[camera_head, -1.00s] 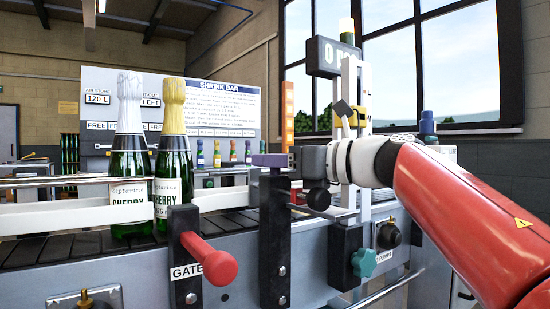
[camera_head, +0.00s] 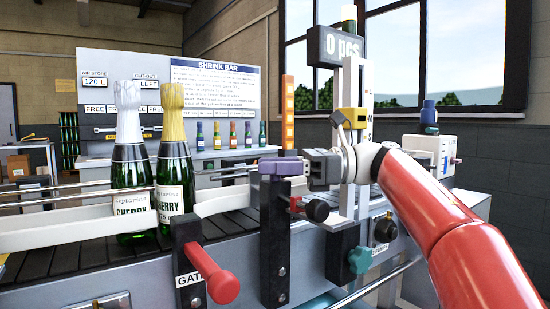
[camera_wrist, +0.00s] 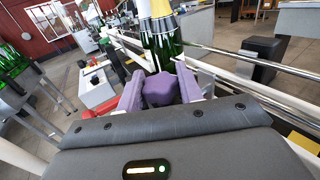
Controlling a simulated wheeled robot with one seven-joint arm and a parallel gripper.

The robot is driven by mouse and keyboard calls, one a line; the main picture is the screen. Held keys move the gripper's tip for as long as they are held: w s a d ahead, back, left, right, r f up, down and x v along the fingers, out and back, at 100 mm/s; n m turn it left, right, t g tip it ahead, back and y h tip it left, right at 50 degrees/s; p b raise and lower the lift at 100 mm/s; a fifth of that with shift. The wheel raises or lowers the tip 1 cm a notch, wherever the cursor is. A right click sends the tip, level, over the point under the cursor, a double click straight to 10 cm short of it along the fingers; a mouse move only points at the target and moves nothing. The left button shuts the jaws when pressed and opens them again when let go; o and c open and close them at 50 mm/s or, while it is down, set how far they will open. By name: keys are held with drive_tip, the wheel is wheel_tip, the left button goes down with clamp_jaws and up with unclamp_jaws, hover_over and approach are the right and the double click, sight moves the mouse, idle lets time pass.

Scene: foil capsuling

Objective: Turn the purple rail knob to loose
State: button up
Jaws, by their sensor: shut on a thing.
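The purple rail knob (camera_wrist: 158,90) is a lobed knob, seen between my two pale purple fingers in the wrist view. My gripper (camera_wrist: 160,92) is shut on it, one finger on each side. In the head view my gripper (camera_head: 284,168) reaches in from the right, its purple end at the top of a dark upright post (camera_head: 274,240) beside the conveyor. The knob cannot be told clearly from the fingers there. No loose or tight mark is readable.
Two bottles, one white-topped (camera_head: 130,165) and one gold-topped (camera_head: 174,155), stand on the conveyor (camera_head: 60,256) behind the rail. A red gate handle (camera_head: 215,278) juts out in front. A black knob (camera_head: 317,210) and a teal knob (camera_head: 360,260) sit below my gripper.

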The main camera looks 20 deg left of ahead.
idle(0.4)
drive_tip(key=o, duration=1)
drive_tip(key=v, duration=0.7)
drive_tip(key=shift+w+d, duration=0.2)
drive_tip(key=shift+d, duration=0.15)
drive_tip(key=shift+d, duration=0.1)
